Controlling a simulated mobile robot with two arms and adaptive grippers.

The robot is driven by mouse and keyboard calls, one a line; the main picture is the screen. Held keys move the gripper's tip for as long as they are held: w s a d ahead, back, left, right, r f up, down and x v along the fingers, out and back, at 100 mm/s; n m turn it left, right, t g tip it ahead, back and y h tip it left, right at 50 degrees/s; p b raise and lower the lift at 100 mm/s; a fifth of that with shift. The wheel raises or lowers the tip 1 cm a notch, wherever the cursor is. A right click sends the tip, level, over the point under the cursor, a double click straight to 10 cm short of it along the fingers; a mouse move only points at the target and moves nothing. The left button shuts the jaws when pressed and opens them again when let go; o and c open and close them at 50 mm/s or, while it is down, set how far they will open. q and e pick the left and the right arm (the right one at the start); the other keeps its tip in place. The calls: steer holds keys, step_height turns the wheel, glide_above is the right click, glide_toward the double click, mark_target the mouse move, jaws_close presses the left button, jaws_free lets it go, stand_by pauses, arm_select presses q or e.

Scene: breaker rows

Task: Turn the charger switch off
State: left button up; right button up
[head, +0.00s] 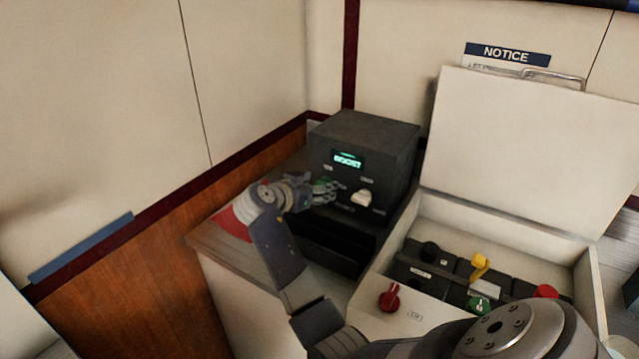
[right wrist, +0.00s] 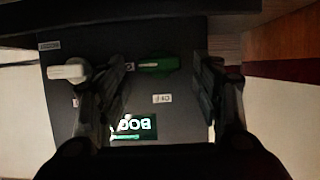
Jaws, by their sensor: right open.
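The charger is a dark box (head: 372,135) with a lit display (head: 347,160) that reads BOOST. Its front has a green switch handle (right wrist: 155,65) and a white knob (head: 361,197), which also shows at the left of the right wrist view (right wrist: 68,72). My right gripper (head: 325,190) is open in front of the charger face. In the right wrist view its fingers (right wrist: 160,85) stand on either side of the green handle, which lies crosswise. I cannot tell whether they touch it. A small label (right wrist: 162,98) near the handle seems to read OFF. My left gripper is not in view.
To the right stands an open white box (head: 510,235) with a raised lid (head: 530,140). A wall (head: 95,100) is at the left.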

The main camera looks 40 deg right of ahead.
steer(key=shift+w+d+f, duration=0.15)
steer(key=shift+d+f, duration=0.1)
steer(key=shift+d, duration=0.4)
steer(key=c, duration=1.1)
steer(key=shift+o, duration=0.2)
steer(key=shift+n, duration=0.3)
steer(key=shift+w+a+n+g, duration=0.1)
steer(key=shift+w+n+g, duration=0.15)
steer(key=shift+n+g, duration=0.55)
steer(key=shift+w+f+n+g+h, duration=0.15)
steer(key=shift+n+g+h, duration=0.55)
steer(key=shift+n, duration=0.6)
steer(key=o, duration=1.1)
steer(key=shift+c, duration=0.2)
